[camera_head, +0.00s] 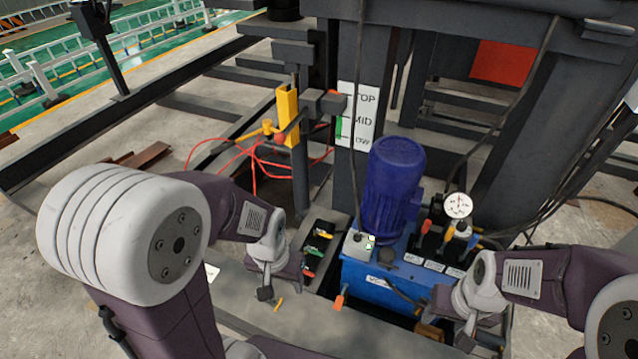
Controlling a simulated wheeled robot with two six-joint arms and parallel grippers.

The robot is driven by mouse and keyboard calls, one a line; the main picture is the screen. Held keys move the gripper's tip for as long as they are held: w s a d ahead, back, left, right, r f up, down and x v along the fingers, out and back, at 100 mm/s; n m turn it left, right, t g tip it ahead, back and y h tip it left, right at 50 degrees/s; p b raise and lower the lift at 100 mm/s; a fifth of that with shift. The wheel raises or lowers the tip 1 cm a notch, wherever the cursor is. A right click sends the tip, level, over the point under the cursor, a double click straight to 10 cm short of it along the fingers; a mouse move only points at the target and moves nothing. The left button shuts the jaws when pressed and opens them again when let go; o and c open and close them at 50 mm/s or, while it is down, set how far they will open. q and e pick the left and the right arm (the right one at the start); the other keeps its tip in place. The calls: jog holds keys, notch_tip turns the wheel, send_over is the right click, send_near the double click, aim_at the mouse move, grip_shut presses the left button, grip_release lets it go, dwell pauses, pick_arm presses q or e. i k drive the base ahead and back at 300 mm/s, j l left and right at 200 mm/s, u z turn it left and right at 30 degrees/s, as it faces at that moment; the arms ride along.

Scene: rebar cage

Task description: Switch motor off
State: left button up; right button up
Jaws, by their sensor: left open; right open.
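The blue motor (394,185) stands upright on a blue hydraulic unit (380,287) in the middle of the head view. A small grey switch box (358,245) with a light-coloured, partly green button area (370,241) sits at the motor's lower left, with a cable running up from it. My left gripper (270,299) is open and empty, low and to the left of the switch box, apart from it. My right gripper (432,317) is open at the unit's lower right, near its front edge. Whether its fingers touch the unit I cannot tell.
A pressure gauge (458,205) and valve levers stand right of the motor. A black panel with coloured levers (318,250) lies left of the switch box. Red hoses (255,165) loop at the left.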

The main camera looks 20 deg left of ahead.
aim_at(358, 237)
jog(key=j+z, duration=0.15)
jog(key=j, duration=0.75)
jog(key=j+z, duration=0.2)
jog(key=j, duration=0.65)
